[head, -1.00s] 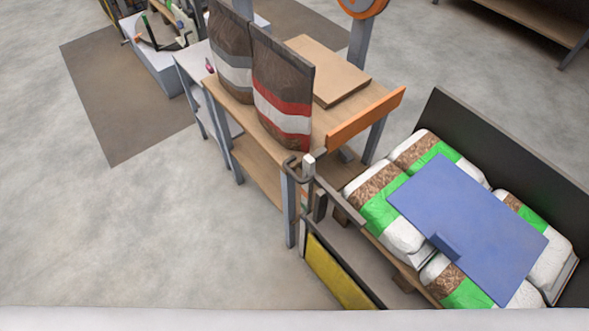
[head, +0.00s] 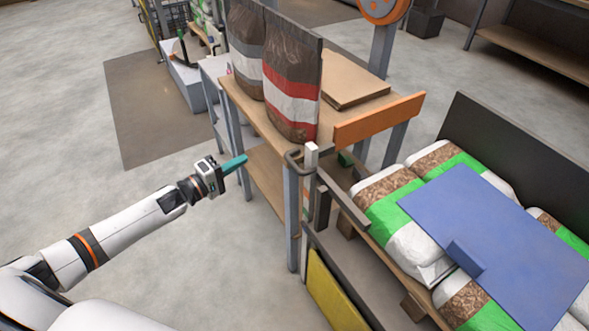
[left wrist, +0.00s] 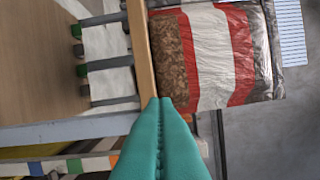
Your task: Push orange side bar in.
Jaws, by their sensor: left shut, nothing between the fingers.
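The orange side bar (head: 378,119) runs along the right end of the wooden bench top (head: 250,107) in the head view, standing out past the table edge. My left gripper (head: 236,164) has teal fingers and is shut and empty. It is left of the bench's front leg, well apart from the orange bar. In the left wrist view its fingers (left wrist: 160,140) lie together, pointing towards a bag with red and white bands (left wrist: 215,55). The orange bar is not clearly seen in that view. My right gripper is not in view.
Two upright bags (head: 290,85) and a flat board (head: 350,80) are on the bench. To the right, a pallet holds several green-banded bags under a blue sheet (head: 490,225). A grey handle frame (head: 312,160) stands at the bench corner.

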